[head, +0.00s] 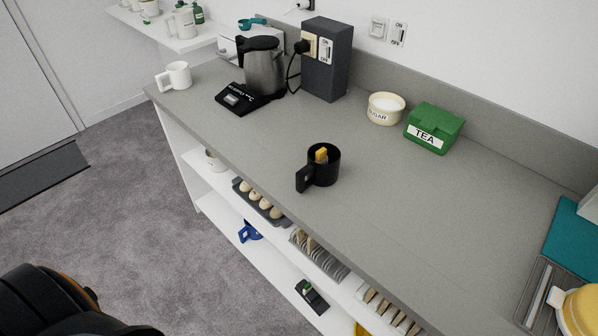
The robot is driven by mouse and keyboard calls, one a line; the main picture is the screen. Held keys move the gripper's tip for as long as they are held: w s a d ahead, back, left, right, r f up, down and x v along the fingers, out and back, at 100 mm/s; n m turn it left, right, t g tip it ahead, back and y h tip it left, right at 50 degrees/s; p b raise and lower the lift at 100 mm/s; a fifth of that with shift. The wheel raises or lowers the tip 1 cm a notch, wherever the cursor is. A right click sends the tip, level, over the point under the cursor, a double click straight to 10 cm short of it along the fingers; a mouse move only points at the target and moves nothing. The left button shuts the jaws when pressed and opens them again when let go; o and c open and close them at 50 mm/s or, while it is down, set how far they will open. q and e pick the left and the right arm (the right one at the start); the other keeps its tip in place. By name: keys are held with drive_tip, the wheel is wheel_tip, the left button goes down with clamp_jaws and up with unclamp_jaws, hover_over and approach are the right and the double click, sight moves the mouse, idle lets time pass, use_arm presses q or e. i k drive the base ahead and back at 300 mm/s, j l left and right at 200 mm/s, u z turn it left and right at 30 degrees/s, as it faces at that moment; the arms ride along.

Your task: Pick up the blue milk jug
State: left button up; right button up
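A blue object that looks like the blue milk jug (249,231) is on the lower white shelf under the counter. It is small in the view and partly hidden by the shelf above and the eggs' tray, so its full shape cannot be made out. A black part of mine with an orange edge shows at the bottom left corner, well apart from the jug. Neither gripper's fingers show in the head view.
The grey counter (215,125) holds a black mug (324,168), a white mug (175,76), a kettle (264,70), a sugar bowl (386,108) and a green tea box (433,129). An egg tray (259,202) and racks fill the shelf below. The carpet (130,200) left of the counter is clear.

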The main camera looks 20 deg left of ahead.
sight(253, 234)
drive_tip(key=u, duration=1.2)
